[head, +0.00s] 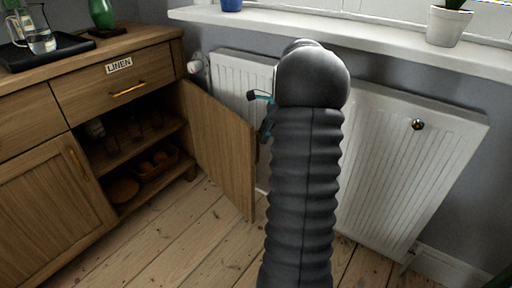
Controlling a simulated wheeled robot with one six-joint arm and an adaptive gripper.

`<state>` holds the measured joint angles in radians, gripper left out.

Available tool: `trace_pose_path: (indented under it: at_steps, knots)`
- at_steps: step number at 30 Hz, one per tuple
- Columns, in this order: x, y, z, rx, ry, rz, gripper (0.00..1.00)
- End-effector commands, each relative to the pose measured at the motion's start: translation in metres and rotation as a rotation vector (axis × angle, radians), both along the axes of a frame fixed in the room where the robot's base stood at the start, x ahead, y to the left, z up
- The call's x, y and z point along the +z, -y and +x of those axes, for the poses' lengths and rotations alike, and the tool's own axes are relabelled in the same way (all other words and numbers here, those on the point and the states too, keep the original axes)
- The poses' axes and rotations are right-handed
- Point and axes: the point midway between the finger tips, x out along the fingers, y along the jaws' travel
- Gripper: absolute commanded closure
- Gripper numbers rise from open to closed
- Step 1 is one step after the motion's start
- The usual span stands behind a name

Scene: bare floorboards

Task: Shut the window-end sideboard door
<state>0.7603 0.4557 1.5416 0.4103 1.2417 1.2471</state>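The window-end sideboard door (222,148) stands open, swung out from the right end of the wooden sideboard (158,51) toward the radiator. Its free edge is near my arm. The cabinet behind it is exposed. My gripper (258,112) shows only in part, as dark and teal pieces at the left of my arm, close to the door's upper free corner. My arm hides the rest of it. I cannot tell whether it touches the door or whether its fingers are open.
Glasses (136,128) and a basket (157,164) sit on the open shelves. A white radiator (400,160) is under the window sill (370,40), which holds a potted plant (447,25). A black tray (44,50) is on the sideboard. The floorboards (190,235) in front are clear.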

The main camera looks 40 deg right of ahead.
Motion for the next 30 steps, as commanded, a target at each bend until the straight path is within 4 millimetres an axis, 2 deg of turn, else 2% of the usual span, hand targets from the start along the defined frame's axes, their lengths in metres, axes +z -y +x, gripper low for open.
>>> trace_pose_path:
  at_steps: [3, 9, 21, 22, 26, 30]
  knots:
    - [-0.020, -0.008, 0.004, 0.003, -0.002, 0.002, 0.64]
    - [-0.041, -0.015, 0.010, 0.003, -0.001, 0.002, 0.64]
    - [-0.048, -0.018, 0.012, 0.002, 0.000, 0.000, 0.64]
    - [-0.048, -0.018, 0.012, 0.002, 0.000, 0.000, 0.66]
    - [-0.048, -0.018, 0.012, 0.002, 0.000, 0.000, 0.99]
    - [-0.048, -0.018, 0.012, 0.002, 0.000, 0.000, 1.00]
